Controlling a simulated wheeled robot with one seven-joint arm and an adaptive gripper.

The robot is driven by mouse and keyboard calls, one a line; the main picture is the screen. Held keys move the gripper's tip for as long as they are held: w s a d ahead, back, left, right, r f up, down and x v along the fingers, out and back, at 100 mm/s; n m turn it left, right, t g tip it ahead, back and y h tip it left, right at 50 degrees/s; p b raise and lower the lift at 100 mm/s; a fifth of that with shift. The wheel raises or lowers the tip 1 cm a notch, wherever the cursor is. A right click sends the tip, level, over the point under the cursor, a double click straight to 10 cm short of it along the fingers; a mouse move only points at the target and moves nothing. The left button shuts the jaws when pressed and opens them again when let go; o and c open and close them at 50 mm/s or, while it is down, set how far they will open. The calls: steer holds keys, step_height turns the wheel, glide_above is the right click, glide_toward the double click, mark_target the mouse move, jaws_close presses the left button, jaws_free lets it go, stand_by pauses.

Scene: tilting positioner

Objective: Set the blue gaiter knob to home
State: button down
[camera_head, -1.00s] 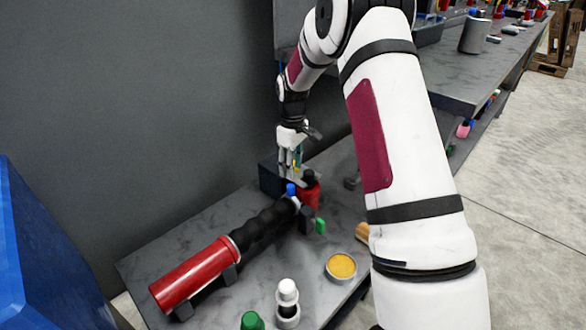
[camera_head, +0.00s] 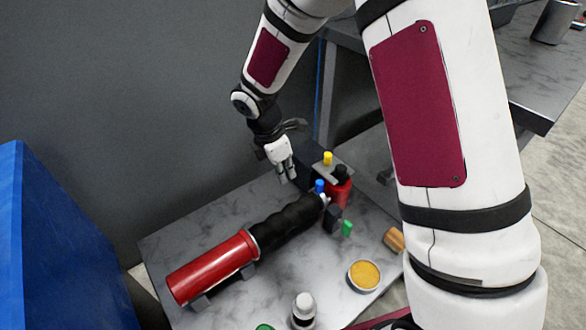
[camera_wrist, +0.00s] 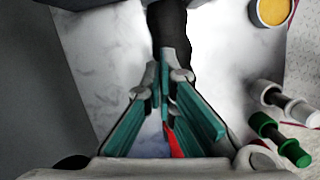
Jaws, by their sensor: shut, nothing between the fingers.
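The blue knob (camera_head: 319,186) stands upright at the right end of the black ribbed gaiter (camera_head: 288,229), beside a red part with a black cap (camera_head: 341,172). The gaiter joins a red cylinder (camera_head: 212,268) lying on a cradle. My gripper (camera_head: 286,180) is shut and empty, pointing down, to the left of the blue knob and apart from it in the picture. In the wrist view my gripper's teal-padded fingers (camera_wrist: 163,70) come together over the black gaiter (camera_wrist: 172,30). A bit of red (camera_wrist: 176,145) shows between them. The blue knob is not visible there.
A yellow knob (camera_head: 327,158) stands by a dark block behind. A green tab (camera_head: 347,228), a yellow-filled round tin (camera_head: 364,275), a wooden piece (camera_head: 394,239) and a white-capped bottle (camera_head: 304,308) are at the front right. The grey wall (camera_head: 130,120) is close behind the table.

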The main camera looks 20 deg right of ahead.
mark_target(319, 189)
steer(key=b+x, duration=0.3)
steer(key=x, duration=0.5)
steer(key=shift+w+d+f, duration=0.1)
steer(key=shift+d+f, duration=0.05)
steer(key=shift+d, duration=0.05)
steer(key=shift+w+d+r+b, duration=0.1)
steer(key=shift+d+b, duration=0.05)
steer(key=shift+d, duration=0.4)
steer(key=shift+w+d+r+b, duration=0.15)
steer(key=shift+d, duration=0.45)
steer(key=shift+w+d, duration=0.1)
steer(key=shift+d, duration=0.45)
steer(key=shift+d, duration=0.1)
